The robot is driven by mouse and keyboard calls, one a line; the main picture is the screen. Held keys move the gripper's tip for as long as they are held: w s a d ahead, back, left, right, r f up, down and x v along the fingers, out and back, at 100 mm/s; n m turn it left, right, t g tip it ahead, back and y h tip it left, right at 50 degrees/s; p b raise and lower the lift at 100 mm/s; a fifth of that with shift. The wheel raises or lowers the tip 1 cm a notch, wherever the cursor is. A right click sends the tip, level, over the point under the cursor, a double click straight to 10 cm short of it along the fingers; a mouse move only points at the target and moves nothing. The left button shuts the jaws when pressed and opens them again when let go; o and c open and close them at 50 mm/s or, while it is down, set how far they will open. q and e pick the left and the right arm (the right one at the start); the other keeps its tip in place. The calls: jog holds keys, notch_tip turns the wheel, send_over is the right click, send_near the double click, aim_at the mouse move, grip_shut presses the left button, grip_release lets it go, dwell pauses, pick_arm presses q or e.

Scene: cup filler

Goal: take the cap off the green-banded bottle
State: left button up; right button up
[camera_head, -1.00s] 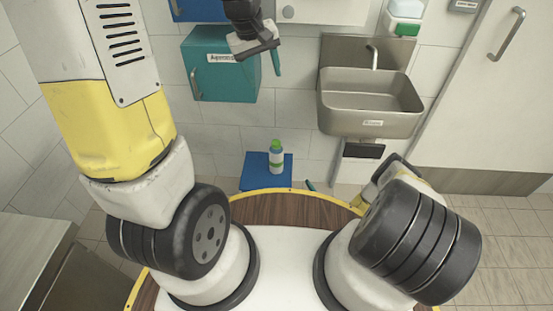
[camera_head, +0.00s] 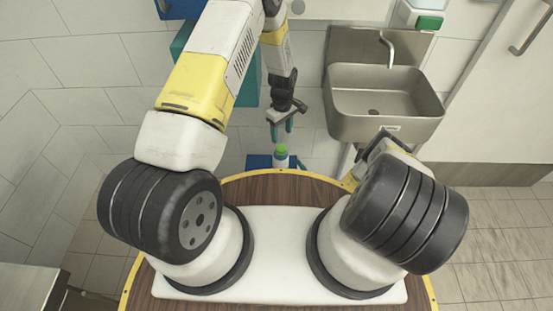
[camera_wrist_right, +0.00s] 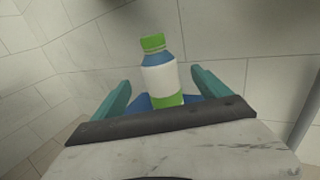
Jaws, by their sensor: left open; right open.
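The green-banded bottle (camera_wrist_right: 160,80) stands upright, with a blue body, white label and green cap (camera_wrist_right: 152,42). In the head view its green cap (camera_head: 281,149) and upper part show; my base edge hides the rest. A blue mat (camera_head: 258,161) lies under it. My left gripper (camera_head: 282,131) is open, pointing down, just above the cap and apparently apart from it. My right gripper (camera_wrist_right: 161,77) is open, its teal fingers on either side of the bottle in the right wrist view. Whether it touches the bottle cannot be told. Its fingers are hidden in the head view.
A metal sink (camera_head: 385,100) hangs on the wall to the right of the bottle. A teal cabinet (camera_head: 185,45) is partly hidden behind my left arm. A white dispenser with a green part (camera_head: 428,21) is above the sink. Tiled wall stands behind.

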aim_at(281, 157)
jog(key=x, duration=0.7)
jog(key=shift+w+a, duration=0.2)
jog(key=shift+w, duration=0.1)
grip_shut()
